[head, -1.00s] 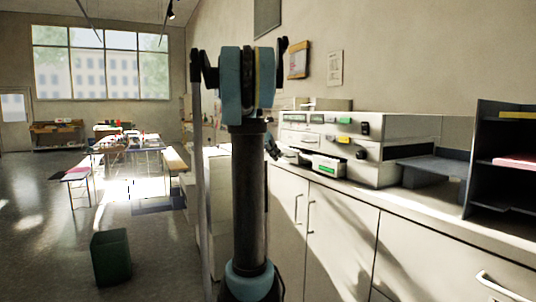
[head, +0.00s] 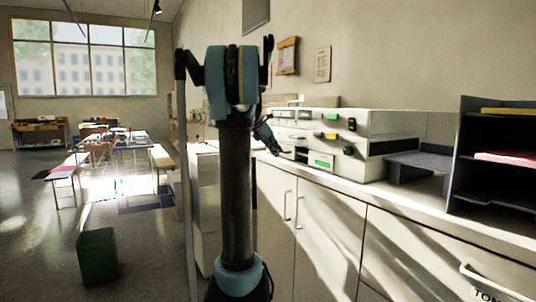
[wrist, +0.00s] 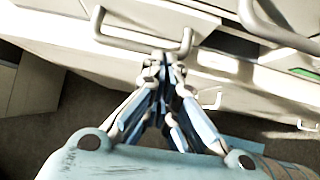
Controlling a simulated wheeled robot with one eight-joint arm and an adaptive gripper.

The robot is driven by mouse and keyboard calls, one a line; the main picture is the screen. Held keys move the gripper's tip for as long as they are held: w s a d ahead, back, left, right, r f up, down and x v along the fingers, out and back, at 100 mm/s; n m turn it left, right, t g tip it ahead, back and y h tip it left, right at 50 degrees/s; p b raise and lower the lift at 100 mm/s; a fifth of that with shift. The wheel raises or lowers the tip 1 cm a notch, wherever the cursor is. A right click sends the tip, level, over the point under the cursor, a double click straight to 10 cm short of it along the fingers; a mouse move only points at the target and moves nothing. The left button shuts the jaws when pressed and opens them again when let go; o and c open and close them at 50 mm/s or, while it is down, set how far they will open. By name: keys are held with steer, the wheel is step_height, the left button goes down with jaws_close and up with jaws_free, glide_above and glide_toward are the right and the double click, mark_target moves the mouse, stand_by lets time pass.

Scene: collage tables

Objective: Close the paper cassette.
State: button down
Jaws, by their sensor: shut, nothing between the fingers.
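A light-coloured office machine (head: 345,128) stands on the counter. The paper cassette (head: 321,160), a pale front with a green label, is low on its front and looks nearly level with the face; I cannot tell whether it is fully in. A dark gap shows to its left. My gripper (head: 275,150) is beside the machine's left front, left of the cassette. In the wrist view my gripper (wrist: 165,62) is shut and empty, its fingertips close to a pale bar handle (wrist: 140,45). I cannot tell whether they touch.
The counter (head: 425,200) runs along the wall above cabinet doors with bar handles (head: 299,212). A dark shelf unit (head: 456,155) stands at the right. A green bin (head: 98,257) is on the floor at left; open floor lies around it.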

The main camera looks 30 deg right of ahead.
steer(key=shift+d, duration=0.25)
steer(key=w+a+f+v, duration=0.1)
steer(key=a+f+v, duration=0.1)
steer(key=v, duration=1.1)
steer(key=s+a+f+m+y, duration=0.2)
steer(key=s+a+f+m, duration=0.4)
steer(key=s+a+f, duration=0.3)
steer(key=s+a+f+m+t+y, duration=0.1)
steer(key=s+a+f+m+y, duration=0.2)
steer(key=s+f, duration=1.1)
steer(key=s+a+f+m+y, duration=0.2)
steer(key=s+a+f+m, duration=0.7)
steer(key=s+a+f, duration=0.3)
step_height(320, 180, down, 3)
steer(key=a, duration=0.2)
steer(key=shift+a+m+t+y, duration=0.3)
steer(key=shift+a+m+y, duration=0.05)
steer(key=shift+m+y, duration=0.05)
steer(key=shift+s+r, duration=0.1)
steer(key=shift+s, duration=0.05)
